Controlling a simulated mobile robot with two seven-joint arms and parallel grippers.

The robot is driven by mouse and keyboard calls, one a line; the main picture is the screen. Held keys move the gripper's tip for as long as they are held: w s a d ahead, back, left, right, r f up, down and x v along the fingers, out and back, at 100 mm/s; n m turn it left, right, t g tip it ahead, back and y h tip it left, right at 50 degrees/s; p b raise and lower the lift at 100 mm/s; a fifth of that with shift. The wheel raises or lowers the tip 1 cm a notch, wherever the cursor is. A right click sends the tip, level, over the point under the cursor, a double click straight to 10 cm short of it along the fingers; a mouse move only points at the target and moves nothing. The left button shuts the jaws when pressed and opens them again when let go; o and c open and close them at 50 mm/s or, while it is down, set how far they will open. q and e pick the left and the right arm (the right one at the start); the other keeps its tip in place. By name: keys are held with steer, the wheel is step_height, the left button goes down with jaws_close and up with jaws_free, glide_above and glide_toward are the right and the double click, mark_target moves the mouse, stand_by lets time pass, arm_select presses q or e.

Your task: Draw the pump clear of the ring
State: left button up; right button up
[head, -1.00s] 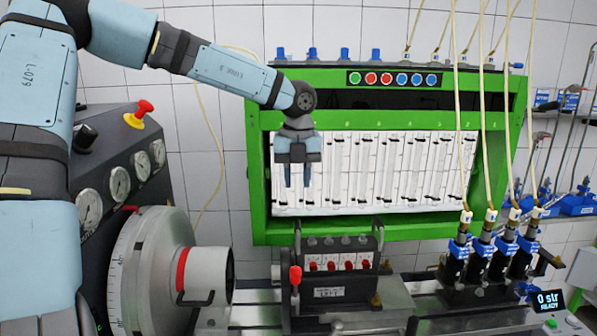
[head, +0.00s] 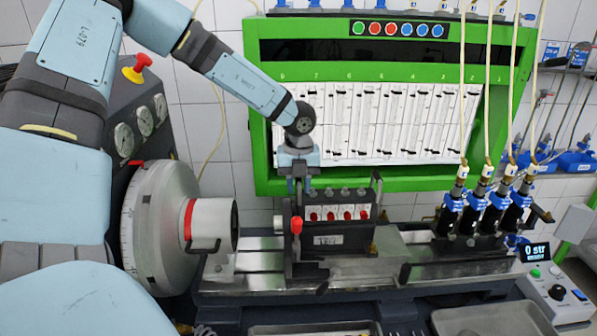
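The pump (head: 337,240) is a dark block with red fittings along its front, metal caps on top and a red-knobbed lever at its left. It stands upright on the bench rail, with a raised handle at each end. The ring is likely the red-banded silver cylinder (head: 212,222) on the big graduated drum, left of the pump. A gap shows between the cylinder and the pump body. My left gripper (head: 299,198) points down at the pump's left end, its two fingers apart around the top of the left handle. Contact with the handle cannot be told. My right gripper is not in view.
The green test frame (head: 380,185) with glass tubes stands behind the pump. Several injectors (head: 485,213) with hoses stand to the right. A control box (head: 556,290) and metal trays (head: 495,318) are in front. The rail (head: 255,262) shows bare metal left of the pump.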

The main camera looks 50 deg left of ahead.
arm_select(q)
jaws_close()
stand_by(1.5)
